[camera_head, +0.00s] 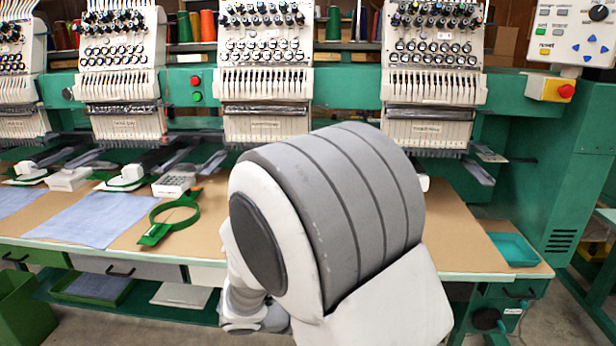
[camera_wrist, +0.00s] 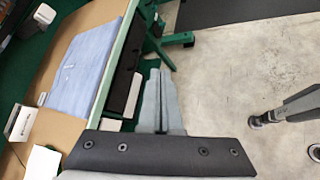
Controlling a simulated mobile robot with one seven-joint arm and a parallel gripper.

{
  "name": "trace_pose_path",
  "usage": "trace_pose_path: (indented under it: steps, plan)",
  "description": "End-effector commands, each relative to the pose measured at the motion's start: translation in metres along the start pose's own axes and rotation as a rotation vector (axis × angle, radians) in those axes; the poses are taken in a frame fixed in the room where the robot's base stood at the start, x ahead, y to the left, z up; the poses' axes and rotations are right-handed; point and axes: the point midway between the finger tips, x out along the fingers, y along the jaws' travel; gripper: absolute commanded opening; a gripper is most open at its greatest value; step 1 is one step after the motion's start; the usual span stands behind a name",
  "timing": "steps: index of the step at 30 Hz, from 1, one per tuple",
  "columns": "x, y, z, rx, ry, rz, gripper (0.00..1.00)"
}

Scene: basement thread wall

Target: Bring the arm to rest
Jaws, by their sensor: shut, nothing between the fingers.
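My gripper (camera_wrist: 158,98) shows in the wrist view with its two grey fingers together and nothing between them. It is beside the front edge of the brown table (camera_wrist: 62,18), over the side of the bench and the concrete floor, apart from both as far as I can tell. In the head view my arm's large grey and white joint fills the middle front and the fingers are hidden. The brown table (camera_head: 452,232) of the embroidery machine lies behind my arm.
A folded blue cloth (camera_head: 98,222) and a green hoop (camera_head: 178,213) lie on the table's left part. A green bin (camera_head: 22,308) stands at lower left. A teal tray (camera_head: 513,249) sits at the right corner. Open concrete floor (camera_wrist: 235,70) lies right of the bench.

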Motion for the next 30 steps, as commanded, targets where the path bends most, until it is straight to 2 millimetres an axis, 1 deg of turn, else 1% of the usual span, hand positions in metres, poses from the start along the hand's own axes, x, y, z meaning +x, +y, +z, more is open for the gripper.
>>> trace_pose_path:
  steps: [1, 3, 8, 12, 17, 21, 27, 30]
  plan:
    - [0.002, -0.002, 0.018, 0.069, 0.018, -0.06, 0.0]
    - [0.003, -0.007, 0.038, 0.158, 0.046, -0.142, 0.0]
    - [0.0, -0.022, 0.079, 0.364, 0.117, -0.313, 0.0]
    - [-0.008, -0.035, 0.11, 0.551, 0.187, -0.442, 0.0]
    - [-0.022, -0.048, 0.139, 0.768, 0.275, -0.564, 0.0]
    - [-0.037, -0.058, 0.16, 0.959, 0.36, -0.648, 0.0]
    - [-0.06, -0.067, 0.183, 1.216, 0.484, -0.724, 0.0]
    - [-0.07, -0.069, 0.192, 1.325, 0.541, -0.742, 0.0]
